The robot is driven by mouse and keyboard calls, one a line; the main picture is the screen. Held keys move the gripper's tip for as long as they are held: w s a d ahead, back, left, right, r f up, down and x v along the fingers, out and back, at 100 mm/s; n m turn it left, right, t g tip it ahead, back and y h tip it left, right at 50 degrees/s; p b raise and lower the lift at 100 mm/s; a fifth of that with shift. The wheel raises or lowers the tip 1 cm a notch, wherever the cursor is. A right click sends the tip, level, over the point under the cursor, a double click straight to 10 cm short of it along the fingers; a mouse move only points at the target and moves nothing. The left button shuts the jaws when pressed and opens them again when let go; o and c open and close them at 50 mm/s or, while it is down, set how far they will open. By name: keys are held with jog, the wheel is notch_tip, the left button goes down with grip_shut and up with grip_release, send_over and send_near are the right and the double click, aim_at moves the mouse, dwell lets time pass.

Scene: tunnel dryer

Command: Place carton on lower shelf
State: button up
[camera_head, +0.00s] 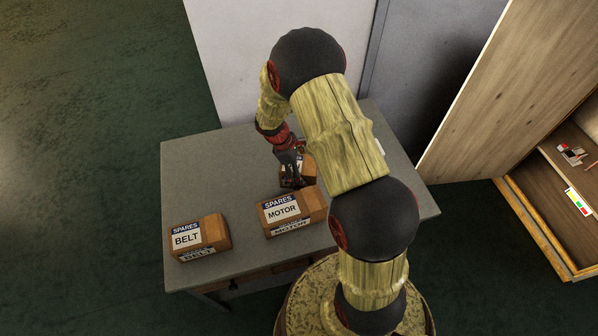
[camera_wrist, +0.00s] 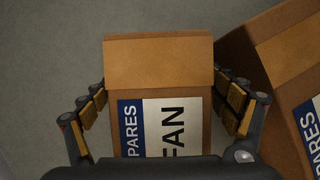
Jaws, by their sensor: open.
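Three brown cartons stand on a grey table. The belt carton (camera_head: 200,237) is at the left front and the motor carton (camera_head: 292,209) is right of it. The fan carton (camera_head: 308,168) is behind the motor carton, partly hidden by my arm. My gripper (camera_head: 292,176) is at the fan carton. In the wrist view the fan carton (camera_wrist: 158,62) lies between the open fingers of my gripper (camera_wrist: 164,105), with small gaps on both sides. The motor carton shows at the right (camera_wrist: 280,70), close beside the right finger. The wooden cabinet's lower shelf (camera_head: 565,215) is at the far right.
The grey table (camera_head: 195,170) has free room at its back left. The cabinet's open wooden door (camera_head: 490,100) stands between table and cabinet. Small items (camera_head: 573,154) lie on a cabinet shelf. A white wall panel is behind the table.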

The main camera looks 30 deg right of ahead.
jog(key=shift+f, duration=0.1)
dwell(0.3)
jog(key=c, duration=2.1)
notch_tip(320, 180, up, 11)
jog(key=shift+f+p, duration=0.15)
jog(key=shift+p, duration=0.85)
jog(key=shift+c, duration=0.2)
